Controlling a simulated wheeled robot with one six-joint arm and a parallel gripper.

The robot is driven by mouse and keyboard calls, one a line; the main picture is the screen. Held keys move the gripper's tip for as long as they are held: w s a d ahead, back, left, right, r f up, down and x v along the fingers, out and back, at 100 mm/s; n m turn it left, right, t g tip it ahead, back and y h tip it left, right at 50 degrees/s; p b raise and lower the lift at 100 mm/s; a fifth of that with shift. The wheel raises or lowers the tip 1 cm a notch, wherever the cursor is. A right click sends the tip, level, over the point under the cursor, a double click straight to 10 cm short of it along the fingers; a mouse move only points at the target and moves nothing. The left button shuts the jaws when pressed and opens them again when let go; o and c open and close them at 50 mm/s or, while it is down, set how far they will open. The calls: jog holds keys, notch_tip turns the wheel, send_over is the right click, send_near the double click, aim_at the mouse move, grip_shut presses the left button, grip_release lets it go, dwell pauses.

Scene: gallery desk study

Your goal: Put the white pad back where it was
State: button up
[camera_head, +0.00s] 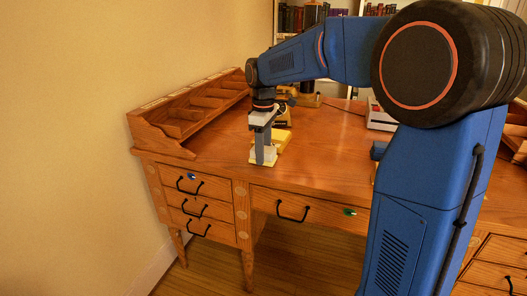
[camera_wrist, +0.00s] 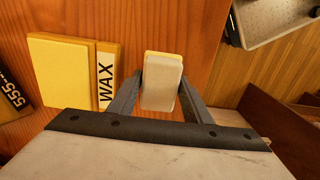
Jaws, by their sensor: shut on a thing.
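The white pad (camera_wrist: 162,84) is a small rounded block with a pale grey-white face and a yellowish layer along its far edge. My gripper (camera_wrist: 163,98) has one finger on each side of it and is shut on it. In the head view my gripper (camera_head: 264,154) points down at the desk's front left part, with the pad (camera_head: 262,158) low between its fingers. Whether the pad touches the desktop I cannot tell. A yellow block (camera_wrist: 62,70) with a label reading WAX (camera_wrist: 107,76) lies beside the pad, apart from it.
The wooden desk (camera_head: 325,150) has a rack of compartments (camera_head: 205,103) at its left end. A dark item marked 555 (camera_wrist: 12,97) lies beyond the yellow block. A grey tray-like thing (camera_wrist: 275,18) shows at the wrist view's upper right.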

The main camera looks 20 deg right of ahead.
jog(key=o, duration=1)
jog(key=shift+f, duration=0.1)
notch_tip(320, 180, up, 12)
jog(key=s+d+f+m+t, duration=0.1)
jog(key=s+d+f+m, duration=0.15)
jog(key=s, duration=0.65)
jog(key=s+d+f+m+t, duration=0.1)
jog(key=s+d+m, duration=0.15)
jog(key=s, duration=0.55)
jog(key=s+d+f+m+t, duration=0.2)
jog(key=s+f+m, duration=0.3)
jog(key=s+f, duration=0.8)
jog(key=s, duration=0.3)
jog(key=shift+s+f+m+t, duration=0.2)
jog(key=shift+f+m+t, duration=0.05)
jog(key=shift+m+t, duration=0.15)
